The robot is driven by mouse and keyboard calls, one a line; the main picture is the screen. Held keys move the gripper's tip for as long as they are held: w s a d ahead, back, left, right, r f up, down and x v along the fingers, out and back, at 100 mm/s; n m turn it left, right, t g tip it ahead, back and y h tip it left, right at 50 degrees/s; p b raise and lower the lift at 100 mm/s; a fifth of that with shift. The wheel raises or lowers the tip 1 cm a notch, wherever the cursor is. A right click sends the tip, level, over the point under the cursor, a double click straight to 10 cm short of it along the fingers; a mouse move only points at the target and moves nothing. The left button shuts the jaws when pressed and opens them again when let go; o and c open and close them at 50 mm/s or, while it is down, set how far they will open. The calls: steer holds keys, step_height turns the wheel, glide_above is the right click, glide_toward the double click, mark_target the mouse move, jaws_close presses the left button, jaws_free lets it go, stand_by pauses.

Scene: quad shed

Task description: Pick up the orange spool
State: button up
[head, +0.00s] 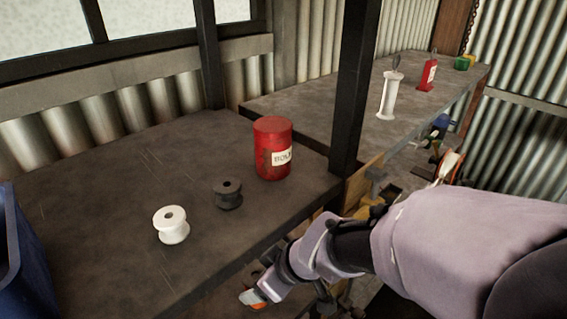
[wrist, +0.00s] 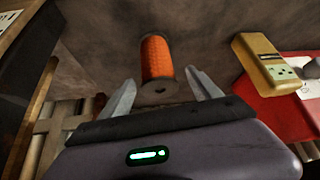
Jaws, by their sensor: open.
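The orange spool (wrist: 157,58) shows in the wrist view, with dark end flanges. It sits beyond my open gripper (wrist: 161,90), roughly centred between the two fingertips. The jaws look empty, and I cannot tell the exact gap to the spool. In the head view my gripper (head: 262,287) is low, beside the front edge of the dark bench. A small orange and white patch shows at its tip there; I cannot tell whether it is the spool.
On the dark bench (head: 100,200) stand a white spool (head: 172,232), a dark spool (head: 228,198) and a red can (head: 270,140). A blue bin (head: 32,265) is at left. In the wrist view, a yellow device (wrist: 265,62) and a red object (wrist: 285,105) are at right.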

steer(key=b+x, duration=0.1)
steer(key=x, duration=0.3)
steer(key=shift+w, duration=0.2)
steer(key=c, duration=1.5)
steer(key=shift+d+r, duration=0.1)
steer(key=shift+r, duration=0.05)
